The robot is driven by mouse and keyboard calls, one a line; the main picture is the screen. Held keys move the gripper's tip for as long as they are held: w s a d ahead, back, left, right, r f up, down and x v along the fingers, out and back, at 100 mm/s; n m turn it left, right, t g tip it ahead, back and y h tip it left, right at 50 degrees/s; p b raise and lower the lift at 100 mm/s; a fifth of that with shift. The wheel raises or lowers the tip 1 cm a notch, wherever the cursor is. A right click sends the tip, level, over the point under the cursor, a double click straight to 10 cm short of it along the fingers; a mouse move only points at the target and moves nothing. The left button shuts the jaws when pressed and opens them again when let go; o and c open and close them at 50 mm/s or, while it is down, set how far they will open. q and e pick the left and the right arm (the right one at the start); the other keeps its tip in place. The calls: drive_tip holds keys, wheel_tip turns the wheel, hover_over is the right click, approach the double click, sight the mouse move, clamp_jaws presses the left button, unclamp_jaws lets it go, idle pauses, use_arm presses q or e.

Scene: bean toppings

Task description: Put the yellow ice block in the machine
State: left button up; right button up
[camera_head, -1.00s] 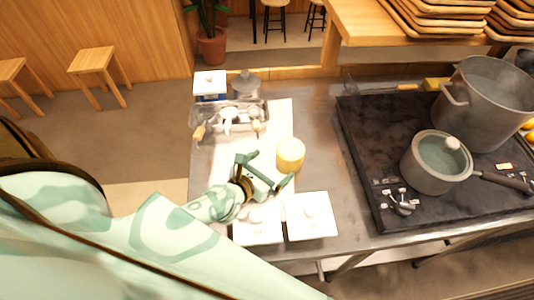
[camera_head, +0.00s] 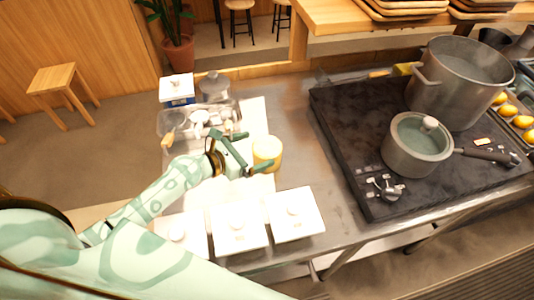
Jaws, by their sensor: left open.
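The yellow ice block (camera_head: 268,151) is a short upright cylinder on the steel counter, at the right edge of a white strip. My left gripper (camera_head: 254,153) is open just left of the block, its two fingers pointing toward it. One finger is at the far side and one at the near side of the block. I cannot tell whether either finger touches it. My right gripper is not in view. I cannot make out for certain which thing is the machine.
The black stove (camera_head: 345,125) with two pots is right. Bare steel lies between.

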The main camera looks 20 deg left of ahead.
sight(267, 145)
use_arm(q)
drive_tip(key=x, duration=0.5)
drive_tip(key=shift+d+b, duration=0.2)
drive_tip(key=shift+b, duration=0.15)
drive_tip(key=shift+s, duration=0.1)
drive_tip(key=shift+c, duration=0.3)
drive_tip(key=shift+r, duration=0.1)
drive_tip(key=c, duration=1.4)
drive_tip(key=shift+r, duration=0.15)
